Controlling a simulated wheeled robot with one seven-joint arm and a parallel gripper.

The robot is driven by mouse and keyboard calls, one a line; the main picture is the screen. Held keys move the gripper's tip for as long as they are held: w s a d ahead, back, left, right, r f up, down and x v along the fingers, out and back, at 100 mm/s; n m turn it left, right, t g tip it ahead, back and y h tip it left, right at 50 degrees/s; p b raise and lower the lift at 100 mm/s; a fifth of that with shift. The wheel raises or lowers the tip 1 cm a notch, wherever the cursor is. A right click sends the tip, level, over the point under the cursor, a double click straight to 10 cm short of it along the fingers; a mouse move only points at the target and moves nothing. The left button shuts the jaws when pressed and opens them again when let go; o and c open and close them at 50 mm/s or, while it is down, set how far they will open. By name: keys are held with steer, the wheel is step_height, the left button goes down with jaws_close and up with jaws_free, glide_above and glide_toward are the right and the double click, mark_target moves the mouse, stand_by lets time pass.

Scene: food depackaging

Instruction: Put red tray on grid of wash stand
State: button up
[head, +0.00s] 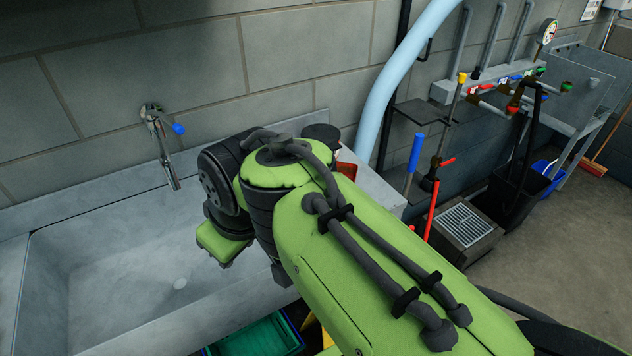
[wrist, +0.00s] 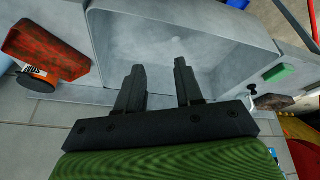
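The red tray (wrist: 45,42) lies on the grey counter beside the sink, at the left of the wrist view. In the head view only a small red part of it (head: 346,169) shows behind my arm. A floor stand with a pale metal grid (head: 466,226) is at the right of the head view, and I take it for the wash stand. The grid looks empty. My gripper (wrist: 160,78) is open and empty, its two fingers apart over the sink area. The tray is to the left of the fingers, not touched. In the head view the fingers are hidden.
The sink basin (head: 120,270) has a tap (head: 162,145) on the wall. A dark round container with an orange part (wrist: 37,80) is close to the tray. Upright blue and red handles (head: 414,150) and a black bin (head: 515,190) are near the grid.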

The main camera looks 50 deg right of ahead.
steer(key=w+d+r+n+g+y+p, duration=0.1)
steer(key=w+d+n+p, duration=0.15)
steer(key=w+d, duration=0.95)
steer(key=s+d+f+n+y+p, duration=0.1)
steer(key=s+d+f, duration=0.15)
steer(key=d, duration=0.85)
steer(key=s+d+f+n+p, duration=0.1)
steer(key=d+f, duration=0.2)
steer(key=d, duration=0.7)
steer(key=shift+m, duration=0.25)
steer(key=b+x, duration=0.1)
steer(key=x, duration=0.7)
steer(key=b+x, duration=0.2)
steer(key=x, duration=0.6)
steer(key=shift+a+f, duration=0.1)
steer(key=shift+a, duration=0.15)
jaws_close()
